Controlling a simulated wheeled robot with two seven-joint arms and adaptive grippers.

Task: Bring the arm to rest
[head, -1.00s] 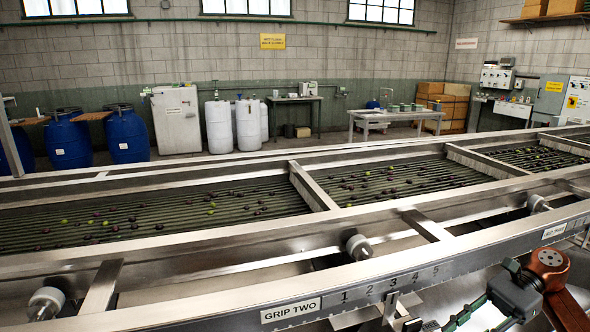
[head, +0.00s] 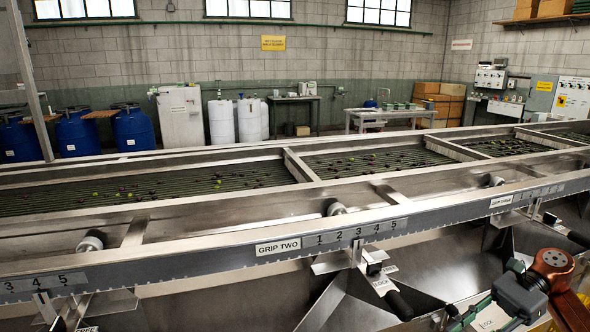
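My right arm comes in at the lower right corner, with a brown joint and a dark grey gripper body. My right gripper (head: 485,318) points left and down, in front of the sizer's near side. Its fingertips are at or past the bottom edge, so I cannot tell whether it is open or shut. No held object shows. My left arm and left gripper are not in view.
The long steel roller sizer (head: 200,252) crosses the view, with dark and green fruit on its rollers. Blue barrels (head: 132,130) and white tanks (head: 221,124) stand behind.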

